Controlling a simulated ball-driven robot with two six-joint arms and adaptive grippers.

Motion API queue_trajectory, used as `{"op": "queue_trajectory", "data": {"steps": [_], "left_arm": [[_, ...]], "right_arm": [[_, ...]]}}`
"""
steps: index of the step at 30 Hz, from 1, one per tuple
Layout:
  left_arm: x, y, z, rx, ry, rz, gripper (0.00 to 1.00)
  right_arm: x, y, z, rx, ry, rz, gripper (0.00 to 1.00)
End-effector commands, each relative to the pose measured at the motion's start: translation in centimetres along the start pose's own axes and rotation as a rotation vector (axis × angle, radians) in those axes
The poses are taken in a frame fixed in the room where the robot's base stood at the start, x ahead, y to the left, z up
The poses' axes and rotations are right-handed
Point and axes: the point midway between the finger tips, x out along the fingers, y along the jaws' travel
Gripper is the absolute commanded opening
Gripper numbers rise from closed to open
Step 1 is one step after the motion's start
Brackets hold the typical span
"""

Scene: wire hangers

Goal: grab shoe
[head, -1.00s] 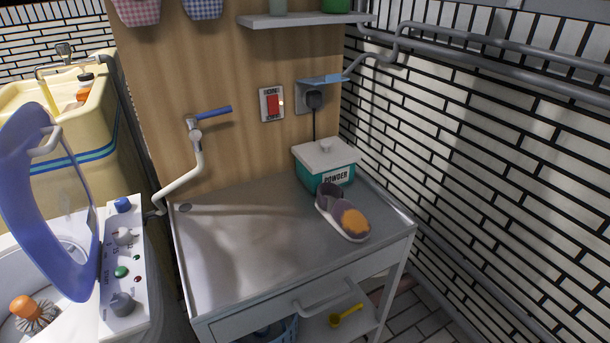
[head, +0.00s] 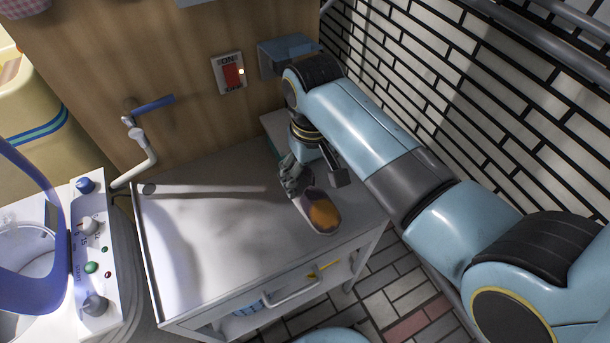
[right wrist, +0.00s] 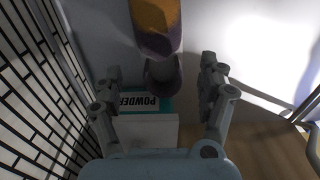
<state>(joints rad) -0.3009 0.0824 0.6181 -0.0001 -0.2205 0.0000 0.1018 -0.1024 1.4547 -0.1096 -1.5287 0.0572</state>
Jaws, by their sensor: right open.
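The shoe (head: 322,212), purple-grey with an orange toe patch, lies on the metal cart top near its right front corner. My right gripper (head: 312,178) is over the shoe's rear part, which it partly hides. In the right wrist view the open fingers (right wrist: 160,72) are on either side of the shoe's dark heel end, with gaps between. The shoe's orange part (right wrist: 155,15) runs off the top edge of that view. Whether the fingers are down at the shoe's height is unclear. My left gripper is not in view.
The powder box (right wrist: 140,128) is close behind the shoe, under my right gripper; my arm mostly hides it in the head view. The brick wall (head: 420,90) runs along the right. The cart top (head: 215,225) is clear on the left. A wall switch (head: 230,73) is behind.

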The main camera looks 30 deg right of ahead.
Motion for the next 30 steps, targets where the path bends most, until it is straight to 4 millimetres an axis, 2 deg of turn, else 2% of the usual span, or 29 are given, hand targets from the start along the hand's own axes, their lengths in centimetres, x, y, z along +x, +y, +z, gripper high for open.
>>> {"op": "queue_trajectory", "data": {"steps": [2, 5, 20, 28, 30], "left_arm": [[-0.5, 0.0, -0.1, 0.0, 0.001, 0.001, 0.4], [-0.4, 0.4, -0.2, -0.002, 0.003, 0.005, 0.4], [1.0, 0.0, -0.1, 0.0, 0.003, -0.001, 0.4], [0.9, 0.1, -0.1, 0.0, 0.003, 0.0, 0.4], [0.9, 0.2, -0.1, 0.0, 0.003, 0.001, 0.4]], "right_arm": [[-1.0, -0.9, -1.0, -0.001, -0.014, -0.006, 0.76], [-0.7, -1.2, -1.4, -0.002, -0.025, -0.006, 0.76], [6.0, -0.4, -1.6, -0.002, -0.023, -0.006, 0.76], [6.2, -0.3, -1.6, -0.001, -0.022, -0.007, 0.76], [6.2, -0.3, -1.6, -0.001, -0.022, -0.006, 0.67]]}}
